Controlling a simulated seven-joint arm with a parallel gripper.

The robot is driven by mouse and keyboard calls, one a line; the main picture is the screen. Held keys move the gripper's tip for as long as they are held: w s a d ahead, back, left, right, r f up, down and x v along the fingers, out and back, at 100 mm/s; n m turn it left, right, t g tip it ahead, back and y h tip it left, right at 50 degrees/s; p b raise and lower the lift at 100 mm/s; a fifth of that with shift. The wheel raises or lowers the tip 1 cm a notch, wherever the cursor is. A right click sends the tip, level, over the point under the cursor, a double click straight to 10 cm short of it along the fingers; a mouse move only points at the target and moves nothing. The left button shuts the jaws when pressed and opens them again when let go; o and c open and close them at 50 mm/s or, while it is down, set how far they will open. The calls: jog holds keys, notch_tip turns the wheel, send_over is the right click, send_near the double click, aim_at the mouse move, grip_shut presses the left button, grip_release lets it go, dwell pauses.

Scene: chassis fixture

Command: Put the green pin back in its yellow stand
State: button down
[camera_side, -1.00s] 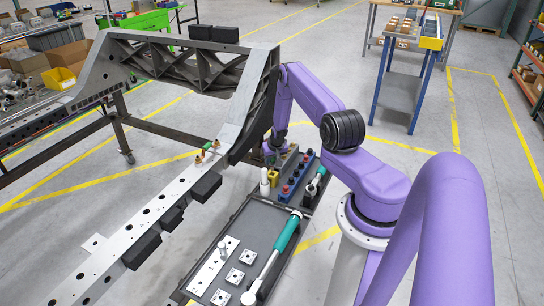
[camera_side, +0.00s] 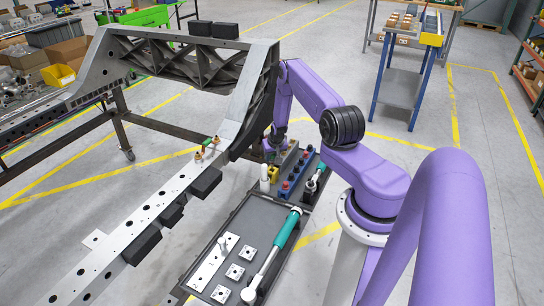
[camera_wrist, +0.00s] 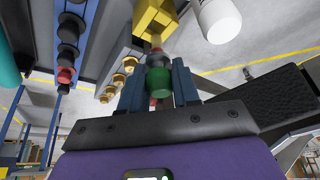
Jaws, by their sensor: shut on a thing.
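My gripper (camera_wrist: 157,80) is shut on the green pin (camera_wrist: 158,84), with a dark finger on each side of its green body. The pin's grey end points at the yellow stand (camera_wrist: 154,20), at the top of the wrist view. The pin is in line with the stand and very close to it; I cannot tell whether its tip is inside. In the side view my gripper (camera_side: 272,156) is just above the yellow stand (camera_side: 273,175), and the pin is too small or hidden there.
A white cylinder (camera_wrist: 218,20) stands close beside the yellow stand. A blue rack (camera_side: 293,174) with black and red knobs is on the other side. Brass pieces (camera_wrist: 119,80) show near the left finger. A teal-handled tool (camera_side: 285,232) lies on the dark tray (camera_side: 250,222).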

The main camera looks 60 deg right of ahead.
aim_at(273, 161)
jog(key=shift+f, duration=0.75)
jog(key=shift+f, duration=0.3)
jog(key=shift+f, duration=1.1)
jog(key=shift+f, duration=0.1)
